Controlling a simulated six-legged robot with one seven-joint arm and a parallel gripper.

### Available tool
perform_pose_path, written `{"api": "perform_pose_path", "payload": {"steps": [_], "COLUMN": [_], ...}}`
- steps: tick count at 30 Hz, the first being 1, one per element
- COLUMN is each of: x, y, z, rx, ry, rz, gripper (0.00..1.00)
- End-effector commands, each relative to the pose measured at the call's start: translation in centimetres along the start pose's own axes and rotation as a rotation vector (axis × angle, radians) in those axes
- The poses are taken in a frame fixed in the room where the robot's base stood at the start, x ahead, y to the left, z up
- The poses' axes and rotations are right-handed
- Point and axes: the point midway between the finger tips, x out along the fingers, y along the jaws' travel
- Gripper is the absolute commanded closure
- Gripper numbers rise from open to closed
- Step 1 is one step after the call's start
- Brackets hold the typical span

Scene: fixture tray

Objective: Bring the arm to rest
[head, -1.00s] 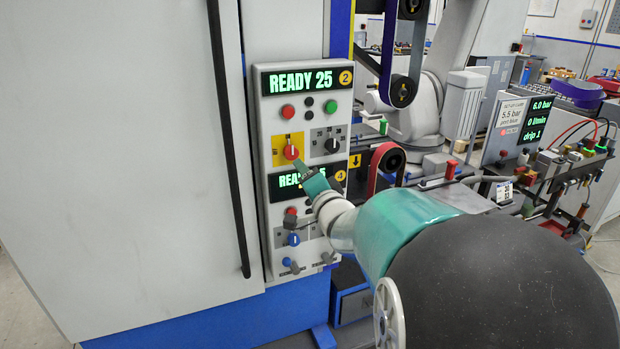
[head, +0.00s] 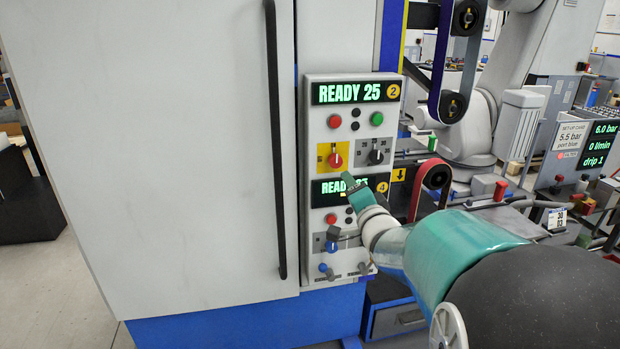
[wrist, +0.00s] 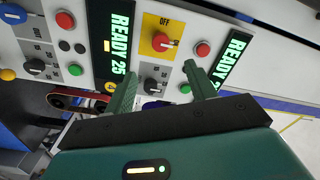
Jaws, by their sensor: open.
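My gripper (head: 348,181) is in front of the grey control panel (head: 313,250), at the height of its lower display (head: 325,197) and partly covering it. In the wrist view my gripper (wrist: 160,78) has its two green fingers apart, with nothing held between them. Beyond the fingers, the red rotary knob (wrist: 163,42) sits on a yellow plate marked OFF; it also shows in the head view (head: 335,160). A black knob (wrist: 152,86) shows between the fingers. I cannot tell the exact gap from the fingertips to the panel.
The upper display (head: 350,92) reads READY 25. A red button (head: 334,121) and green button (head: 377,118) are below it. A tall cabinet door with a black handle (head: 275,140) stands left. Belt pulleys (head: 452,107) and a red-belted roller (head: 437,177) are to the right.

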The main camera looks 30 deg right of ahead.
Motion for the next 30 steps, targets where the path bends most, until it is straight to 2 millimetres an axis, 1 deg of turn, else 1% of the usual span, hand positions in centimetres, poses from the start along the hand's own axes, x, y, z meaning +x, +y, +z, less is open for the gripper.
{"api": "perform_pose_path", "payload": {"steps": [5, 8, 11, 14, 17, 20, 23, 24, 26, 27, 29, 30], "x": [0.1, -0.2, -0.9, -2.5, -4.8, -7.8, -11.5, -13.2, -15.8, -17.6, -20.4, -22.1], "y": [-0.1, -0.3, -0.9, -1.3, -1.9, -2.3, -2.7, -2.8, -3.0, -3.1, -3.2, -3.2], "z": [0.1, 0.5, 1.8, 4.0, 6.7, 9.6, 12.4, 13.5, 15.2, 16.2, 17.5, 18.3], "rx": [-0.002, -0.028, -0.098, -0.209, -0.339, -0.474, -0.618, -0.676, -0.765, -0.825, -0.912, -0.963], "ry": [0.0, -0.007, -0.032, -0.093, -0.192, -0.32, -0.472, -0.539, -0.645, -0.718, -0.825, -0.893], "rz": [0.002, 0.026, 0.089, 0.185, 0.277, 0.351, 0.402, 0.415, 0.428, 0.429, 0.426, 0.42], "gripper": [0.44, 0.44, 0.44, 0.44, 0.44, 0.44, 0.44, 0.44, 0.44, 0.44, 0.44, 0.44]}}
